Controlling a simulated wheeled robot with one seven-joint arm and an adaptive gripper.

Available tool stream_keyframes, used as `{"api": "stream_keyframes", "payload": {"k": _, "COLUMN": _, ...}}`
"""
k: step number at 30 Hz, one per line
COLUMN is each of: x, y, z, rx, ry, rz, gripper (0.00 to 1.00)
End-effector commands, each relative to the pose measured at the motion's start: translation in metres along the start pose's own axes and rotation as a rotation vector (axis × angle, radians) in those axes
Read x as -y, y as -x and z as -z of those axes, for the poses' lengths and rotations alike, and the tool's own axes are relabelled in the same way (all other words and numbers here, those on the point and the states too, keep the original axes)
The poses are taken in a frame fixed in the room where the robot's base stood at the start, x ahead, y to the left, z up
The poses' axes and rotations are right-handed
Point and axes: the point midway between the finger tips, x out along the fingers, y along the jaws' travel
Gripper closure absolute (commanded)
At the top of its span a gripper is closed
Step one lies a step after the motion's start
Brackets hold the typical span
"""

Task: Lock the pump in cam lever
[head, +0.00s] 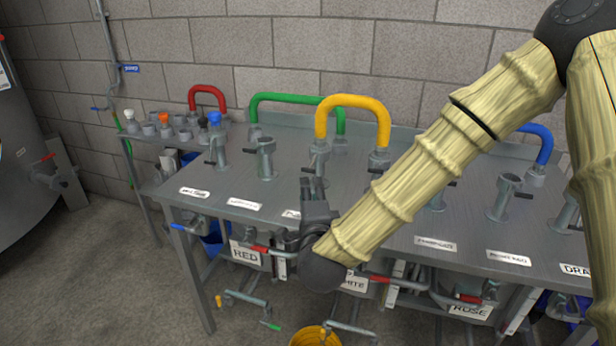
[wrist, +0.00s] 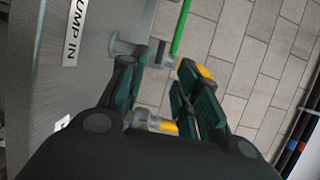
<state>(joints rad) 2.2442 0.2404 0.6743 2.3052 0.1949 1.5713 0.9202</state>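The metal bench top carries a row of grey upright ports with small dark side levers. The yellow hose (head: 352,101) arches between two of them; its left end sits on the grey port (head: 318,165) just beyond my gripper (head: 318,198). The PUMP IN label (wrist: 73,32) lies on the bench in the wrist view, left of my fingers. There my gripper (wrist: 158,88) shows two dark green fingers standing apart, with nothing clearly held. A grey fitting (wrist: 161,56) shows beyond the fingers. My fingers and arm cover much of the port area, and I cannot tell the pump in lever's angle.
A green hose (head: 295,97) arches behind, a red hose (head: 207,91) stands at the back left, and a blue hose (head: 545,148) at the right. Red-handled valves (head: 258,248) hang along the front edge. A yellow bucket (head: 314,337) stands on the floor below.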

Motion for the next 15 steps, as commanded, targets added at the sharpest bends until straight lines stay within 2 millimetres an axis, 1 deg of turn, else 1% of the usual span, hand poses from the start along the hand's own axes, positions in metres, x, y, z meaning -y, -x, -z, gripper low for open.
{"api": "stream_keyframes", "payload": {"k": 5, "x": 0.002, "y": -0.018, "z": 0.0, "rx": -0.001, "ry": 0.0, "rz": 0.003, "gripper": 0.68}}
{"api": "stream_keyframes", "payload": {"k": 15, "x": 0.001, "y": -0.073, "z": 0.0, "rx": -0.001, "ry": 0.001, "rz": 0.001, "gripper": 0.68}}
